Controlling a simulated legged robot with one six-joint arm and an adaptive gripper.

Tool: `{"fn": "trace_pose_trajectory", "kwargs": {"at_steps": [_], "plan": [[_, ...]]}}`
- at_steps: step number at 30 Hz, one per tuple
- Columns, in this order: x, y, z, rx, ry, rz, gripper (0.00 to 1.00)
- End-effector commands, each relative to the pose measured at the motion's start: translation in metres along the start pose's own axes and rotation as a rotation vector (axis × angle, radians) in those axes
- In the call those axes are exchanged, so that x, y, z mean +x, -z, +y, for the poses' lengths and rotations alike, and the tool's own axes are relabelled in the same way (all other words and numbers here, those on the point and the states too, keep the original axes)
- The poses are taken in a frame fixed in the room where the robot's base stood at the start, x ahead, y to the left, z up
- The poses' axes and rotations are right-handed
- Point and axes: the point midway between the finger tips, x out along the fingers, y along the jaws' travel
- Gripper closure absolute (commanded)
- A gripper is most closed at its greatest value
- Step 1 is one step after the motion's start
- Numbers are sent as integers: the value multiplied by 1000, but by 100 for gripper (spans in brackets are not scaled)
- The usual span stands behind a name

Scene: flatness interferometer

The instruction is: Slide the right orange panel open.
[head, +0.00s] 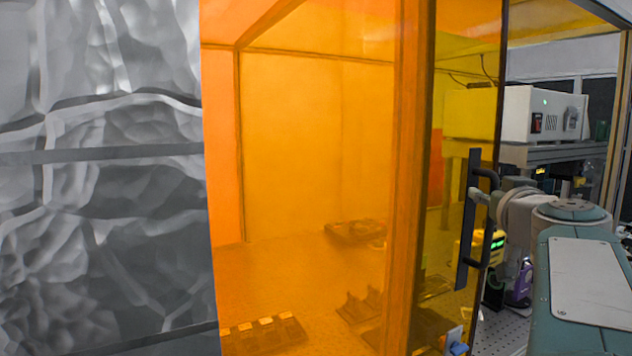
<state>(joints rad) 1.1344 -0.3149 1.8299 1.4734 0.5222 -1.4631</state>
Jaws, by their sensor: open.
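The right orange panel (455,135) is a see-through amber sheet right of the middle in the head view. Its dark right edge stands upright, and uncovered space shows to the right of that edge. A black vertical handle (466,235) is fixed near this edge. My gripper (481,195) is at the upper part of the handle, reaching in from the right. It is open, with its fingers small and partly lost against the black handle. I cannot tell whether they touch it.
Another orange panel (315,150) covers the middle. Crumpled grey foil sheeting (100,200) fills the left. Through the opening, a white instrument box (545,113) sits on a shelf, above a perforated table (502,330). A frame post (617,120) stands at the far right.

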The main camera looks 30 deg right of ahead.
Motion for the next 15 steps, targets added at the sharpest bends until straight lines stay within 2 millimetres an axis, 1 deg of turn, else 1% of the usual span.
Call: {"fn": "trace_pose_trajectory", "kwargs": {"at_steps": [2, 5, 15], "plan": [[0, 5, 0, -1, 0, 2, 46], [0, 16, 0, -3, 0, 3, 46], [2, 76, 0, -2, 1, 2, 46]]}}
